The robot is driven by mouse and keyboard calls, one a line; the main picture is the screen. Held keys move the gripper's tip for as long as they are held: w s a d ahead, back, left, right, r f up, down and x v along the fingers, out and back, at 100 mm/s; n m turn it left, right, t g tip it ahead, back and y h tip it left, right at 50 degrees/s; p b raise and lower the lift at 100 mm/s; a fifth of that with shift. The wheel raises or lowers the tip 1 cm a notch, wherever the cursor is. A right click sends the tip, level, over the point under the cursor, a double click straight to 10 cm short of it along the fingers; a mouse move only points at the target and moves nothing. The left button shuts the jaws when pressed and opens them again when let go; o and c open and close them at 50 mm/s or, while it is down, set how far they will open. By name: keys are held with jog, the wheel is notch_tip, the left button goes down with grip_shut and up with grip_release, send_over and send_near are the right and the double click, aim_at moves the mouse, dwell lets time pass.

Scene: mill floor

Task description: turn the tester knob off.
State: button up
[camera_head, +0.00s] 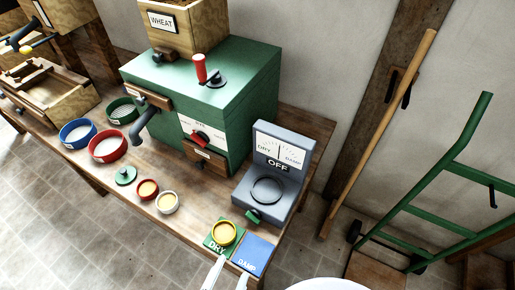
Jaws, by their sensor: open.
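The grey tester (284,150) stands at the right end of the wooden bench. Its face has a dial marked DRY and DAMP, with the needle near the middle, and a label (278,166) below it reads OFF. My gripper (231,270) shows as two pale fingers at the bottom edge, apart and empty. It is in front of the tester and below the knob in the picture, not touching it.
A green DRY mat (211,248) bearing a yellow cup (223,233) and a blue DAMP mat (257,253) lie between my gripper and the tester. A green mill (200,85) stands behind left, with several bowls before it. A green hand truck (440,165) and a pole lean at right.

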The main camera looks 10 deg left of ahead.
aim_at(251, 218)
jog(key=b+x, duration=0.1)
jog(key=x, duration=0.4)
jog(key=b+x, duration=0.2)
jog(key=x, duration=0.4)
jog(key=b+x, duration=0.2)
jog(key=x, duration=0.4)
jog(key=shift+w+a+f, duration=0.2)
jog(key=shift+w+a, duration=0.05)
jog(key=c, duration=1.1)
jog(key=shift+r+n, duration=0.1)
jog(key=shift+n, duration=0.2)
jog(key=shift+a+r+n+h+p, duration=0.15)
jog(key=shift+n+h+p, duration=0.15)
jog(key=shift+n+p, duration=0.55)
jog(key=shift+w+a+n+g+h+p, duration=0.15)
jog(key=shift+n+g+h+p, duration=0.55)
jog(key=shift+n+p, duration=0.6)
